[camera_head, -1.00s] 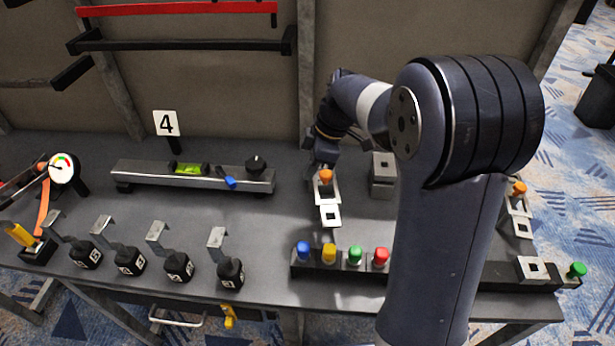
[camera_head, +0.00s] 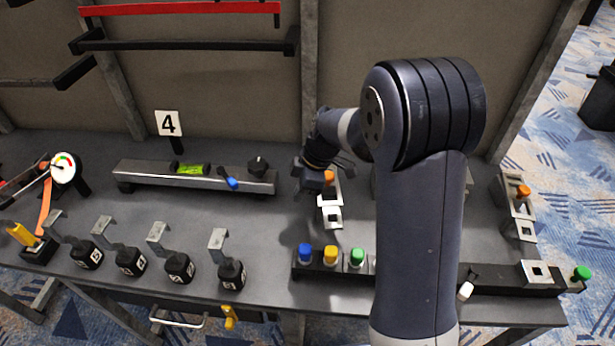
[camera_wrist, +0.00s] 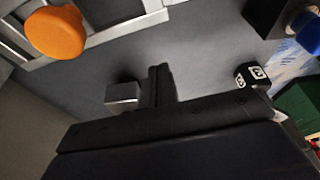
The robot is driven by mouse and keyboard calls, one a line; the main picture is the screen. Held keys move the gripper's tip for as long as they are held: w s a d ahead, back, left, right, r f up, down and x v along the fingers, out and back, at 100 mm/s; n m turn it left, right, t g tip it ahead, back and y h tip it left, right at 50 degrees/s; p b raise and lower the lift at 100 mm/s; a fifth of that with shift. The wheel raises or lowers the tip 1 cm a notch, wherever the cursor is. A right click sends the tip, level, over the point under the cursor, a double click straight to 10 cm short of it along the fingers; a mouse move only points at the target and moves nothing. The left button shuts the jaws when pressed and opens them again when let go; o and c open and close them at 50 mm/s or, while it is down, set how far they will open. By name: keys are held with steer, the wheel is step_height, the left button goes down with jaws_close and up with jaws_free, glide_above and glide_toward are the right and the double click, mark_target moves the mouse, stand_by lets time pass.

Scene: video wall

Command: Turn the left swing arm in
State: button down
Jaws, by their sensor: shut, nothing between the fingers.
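The left swing arm (camera_head: 332,217) is a pale metal strip with a square hole at its near end and an orange knob (camera_head: 328,176) at its far end. It points toward the front of the bench, above the row of coloured buttons. My gripper (camera_head: 311,182) is low over the bench, just left of the orange knob, and partly covers that end. In the wrist view its dark fingers (camera_wrist: 161,85) are together with nothing between them. The orange knob also shows in the wrist view (camera_wrist: 55,32), apart from the fingers. Contact with the strip cannot be seen.
Blue (camera_head: 305,253), yellow and green buttons stand in front of the left swing arm. A similar right arm (camera_head: 519,205) stands beyond my arm. A metal bar with a green level (camera_head: 193,169) lies to the left. Bent brackets on black blocks (camera_head: 231,274) line the front left.

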steer(key=shift+x, duration=0.8)
steer(key=d, duration=0.3)
steer(key=shift+r+p, duration=0.15)
steer(key=shift+p, duration=0.15)
steer(key=shift+s+d, duration=0.1)
steer(key=shift+d, duration=0.45)
